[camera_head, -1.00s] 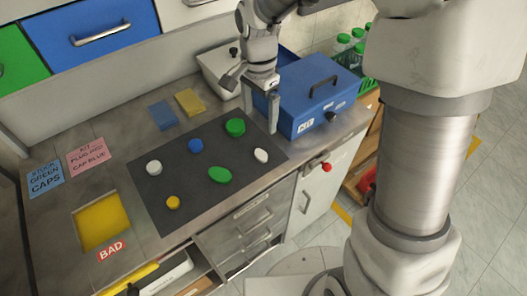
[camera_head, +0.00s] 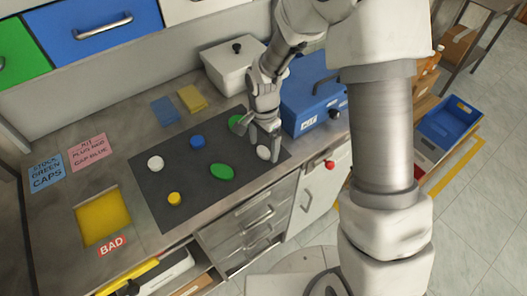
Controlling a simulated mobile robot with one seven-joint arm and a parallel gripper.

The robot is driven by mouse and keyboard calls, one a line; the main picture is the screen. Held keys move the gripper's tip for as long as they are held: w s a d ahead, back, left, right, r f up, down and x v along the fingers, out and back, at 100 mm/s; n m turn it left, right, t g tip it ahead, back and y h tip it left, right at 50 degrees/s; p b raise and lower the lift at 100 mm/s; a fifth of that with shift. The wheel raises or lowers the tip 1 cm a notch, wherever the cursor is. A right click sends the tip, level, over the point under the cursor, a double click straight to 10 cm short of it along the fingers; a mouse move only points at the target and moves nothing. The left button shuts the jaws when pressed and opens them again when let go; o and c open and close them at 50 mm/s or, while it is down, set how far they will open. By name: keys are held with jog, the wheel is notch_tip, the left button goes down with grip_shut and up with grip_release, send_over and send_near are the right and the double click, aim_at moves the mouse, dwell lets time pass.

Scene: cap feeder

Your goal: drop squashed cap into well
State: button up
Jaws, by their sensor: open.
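My gripper (camera_head: 264,147) is open, pointing down over the right side of the dark mat (camera_head: 190,212). Its fingers are on either side of an oval, squashed-looking white cap (camera_head: 263,153), partly hidden by the gripper. I cannot tell whether the fingers touch it. Another oval cap, green (camera_head: 222,172), lies left of the gripper. The well (camera_head: 103,219) is a square, yellow-bottomed recess at the left of the worktop, with a red BAD label (camera_head: 112,246) at its front edge.
Round caps on the mat are white (camera_head: 155,164), blue (camera_head: 197,142), yellow (camera_head: 174,199) and green (camera_head: 236,121), partly hidden by my gripper. A blue KIT box (camera_head: 305,105) stands close right of my gripper, a white bin (camera_head: 234,70) behind. Open drawer (camera_head: 165,275) at front.

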jog(key=shift+f, duration=0.5)
jog(key=c, duration=1.5)
jog(key=shift+r, duration=0.1)
